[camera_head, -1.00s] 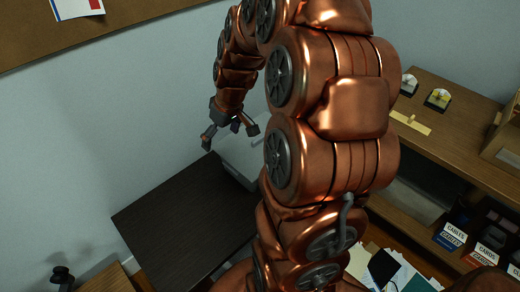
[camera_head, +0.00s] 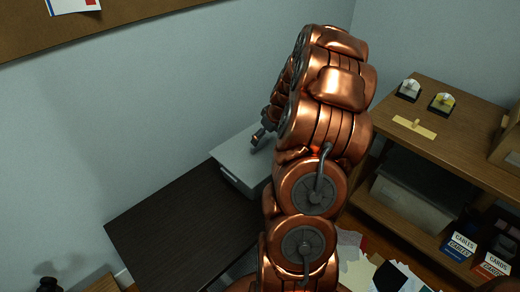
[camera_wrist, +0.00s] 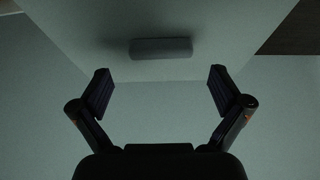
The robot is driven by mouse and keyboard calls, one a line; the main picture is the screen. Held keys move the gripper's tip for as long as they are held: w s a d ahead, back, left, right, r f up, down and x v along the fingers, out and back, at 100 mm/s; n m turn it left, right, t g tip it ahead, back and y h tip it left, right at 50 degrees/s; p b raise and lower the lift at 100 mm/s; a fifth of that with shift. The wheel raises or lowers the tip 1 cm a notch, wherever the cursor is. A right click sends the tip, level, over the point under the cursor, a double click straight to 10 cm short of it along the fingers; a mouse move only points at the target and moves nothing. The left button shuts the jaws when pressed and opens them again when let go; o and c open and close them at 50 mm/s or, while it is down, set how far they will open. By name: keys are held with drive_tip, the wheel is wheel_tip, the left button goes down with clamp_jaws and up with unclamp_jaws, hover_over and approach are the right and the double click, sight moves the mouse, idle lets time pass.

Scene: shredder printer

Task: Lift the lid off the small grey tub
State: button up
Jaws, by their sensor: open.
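A light grey box (camera_head: 232,156) stands at the back of the dark desk in the head view, with a paler strip on its near side. I take it for the grey tub, but cannot tell its lid apart. My gripper (camera_head: 260,137) is just above the box's far edge, partly hidden by my arm. In the wrist view my gripper (camera_wrist: 160,90) is open and empty, its two fingers wide apart. Beyond the fingertips is a pale grey face (camera_wrist: 220,30) with a short grey bar handle (camera_wrist: 160,48), centred between the fingers and apart from them.
The dark desk (camera_head: 165,225) is bare in front of the box. The wall is close behind. Papers (camera_head: 360,270) lie lower down.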

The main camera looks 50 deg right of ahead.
sight(260, 143)
drive_tip(key=shift+p+x, duration=0.35)
drive_tip(key=shift+x, duration=2.35)
drive_tip(key=shift+w+r, duration=0.1)
drive_tip(key=shift+w, duration=0.05)
drive_tip(key=c, duration=0.9)
drive_tip(key=shift+r, duration=0.1)
